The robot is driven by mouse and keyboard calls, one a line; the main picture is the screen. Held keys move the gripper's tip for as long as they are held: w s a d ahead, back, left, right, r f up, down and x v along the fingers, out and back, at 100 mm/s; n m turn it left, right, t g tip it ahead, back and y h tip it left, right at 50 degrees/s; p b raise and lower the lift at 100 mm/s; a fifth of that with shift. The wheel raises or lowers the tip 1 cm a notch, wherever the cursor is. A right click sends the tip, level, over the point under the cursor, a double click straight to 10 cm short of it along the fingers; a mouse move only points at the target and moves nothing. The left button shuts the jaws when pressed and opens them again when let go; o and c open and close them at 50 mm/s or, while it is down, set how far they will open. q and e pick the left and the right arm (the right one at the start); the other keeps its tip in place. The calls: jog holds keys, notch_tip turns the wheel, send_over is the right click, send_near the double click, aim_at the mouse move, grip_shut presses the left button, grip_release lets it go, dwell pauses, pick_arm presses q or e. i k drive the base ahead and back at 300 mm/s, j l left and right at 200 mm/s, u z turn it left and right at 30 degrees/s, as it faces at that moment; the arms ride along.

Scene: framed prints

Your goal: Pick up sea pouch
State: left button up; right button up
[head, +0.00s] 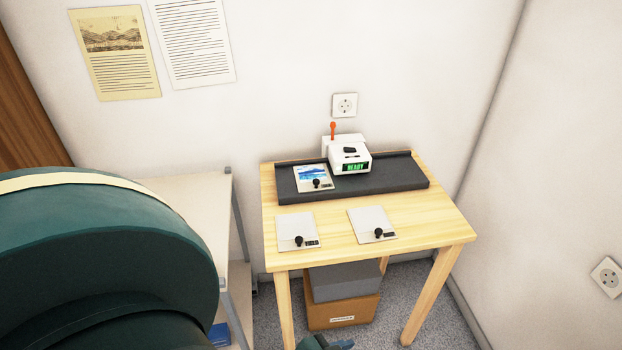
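A flat pouch with a blue sea-like picture (311,173) lies on the left part of a dark tray (395,181) at the back of a small wooden table. It has a black knob and a small dark label near its front edge. It lies just left of a white device. A large dark teal part of my arm fills the lower left, and a small teal part of mine shows at the bottom edge, in front of the table.
Two plain pale pouches with black knobs, a left one (295,225) and a right one (369,219), lie on the wooden table (420,222). The white device (350,157) shows green "READY". A box (342,311) sits underneath. A pale shelf unit (205,205) stands left; walls are close behind and right.

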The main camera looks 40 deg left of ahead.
aim_at(312, 178)
jog(key=u, duration=1.35)
